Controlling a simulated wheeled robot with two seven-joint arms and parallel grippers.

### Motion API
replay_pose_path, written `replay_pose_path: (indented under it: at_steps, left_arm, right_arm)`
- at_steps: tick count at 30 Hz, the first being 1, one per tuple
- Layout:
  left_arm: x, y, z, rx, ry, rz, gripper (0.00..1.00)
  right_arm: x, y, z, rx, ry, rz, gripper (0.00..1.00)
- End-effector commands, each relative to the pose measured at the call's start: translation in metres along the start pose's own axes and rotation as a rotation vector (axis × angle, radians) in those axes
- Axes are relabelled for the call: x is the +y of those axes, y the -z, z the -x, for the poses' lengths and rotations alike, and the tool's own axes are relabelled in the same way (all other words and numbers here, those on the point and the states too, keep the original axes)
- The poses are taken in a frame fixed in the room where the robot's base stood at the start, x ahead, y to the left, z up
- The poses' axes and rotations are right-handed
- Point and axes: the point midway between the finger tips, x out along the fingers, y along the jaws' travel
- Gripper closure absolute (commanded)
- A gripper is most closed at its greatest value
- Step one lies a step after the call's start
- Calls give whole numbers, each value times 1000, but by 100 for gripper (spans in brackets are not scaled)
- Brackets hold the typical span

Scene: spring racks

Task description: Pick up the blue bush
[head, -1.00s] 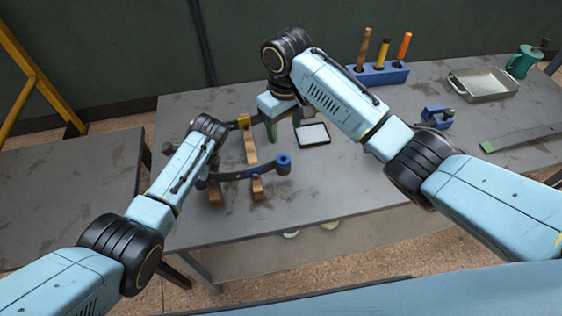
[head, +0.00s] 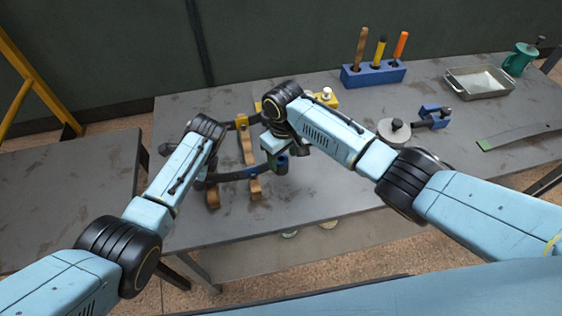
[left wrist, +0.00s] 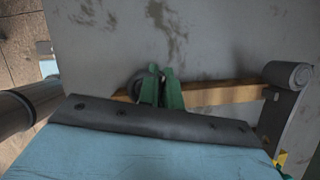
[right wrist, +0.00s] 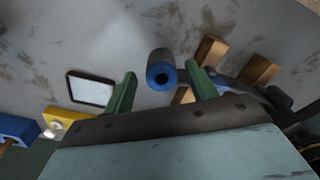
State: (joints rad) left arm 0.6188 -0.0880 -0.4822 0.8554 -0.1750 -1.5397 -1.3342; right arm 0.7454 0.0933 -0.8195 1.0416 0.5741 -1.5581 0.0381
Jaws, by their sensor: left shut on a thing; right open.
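The blue bush (right wrist: 159,62) is a short cylinder with a bright blue, hollow-centred end face. In the right wrist view it stands between the green fingers of my right gripper (right wrist: 161,73), which is open with gaps on both sides. In the head view my right gripper (head: 277,161) is over the right end of a dark curved leaf spring (head: 236,176) and largely hides the bush. My left gripper (left wrist: 161,70) is shut on a dark grey part, seemingly the spring's other end; its fingers hide the exact contact. My left arm hides that grip in the head view.
Wooden blocks (head: 255,187) lie under the spring. A yellow block (head: 330,99) and framed tray (right wrist: 91,90) are nearby. A blue tool holder (head: 374,74), metal pan (head: 479,83) and small blue vice (head: 436,114) stand right.

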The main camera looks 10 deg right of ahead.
Motion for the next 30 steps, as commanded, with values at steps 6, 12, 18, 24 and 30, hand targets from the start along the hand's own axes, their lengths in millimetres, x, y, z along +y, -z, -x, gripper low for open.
replay_pose_path:
  at_steps: [6,12,18,24,30]
  left_arm:
    - [0,0,0,0,1,-1,100]
    - [0,0,0,0,1,-1,100]
    - [0,0,0,0,1,-1,100]
    - [0,0,0,0,1,-1,100]
    - [0,0,0,0,0,0,100]
  right_arm:
    - [0,0,-1,0,0,1,43]
    - [0,0,-1,0,0,1,68]
    - [0,0,-1,1,0,1,93]
    - [0,0,0,1,0,1,93]
    - [0,2,23,6,0,4,93]
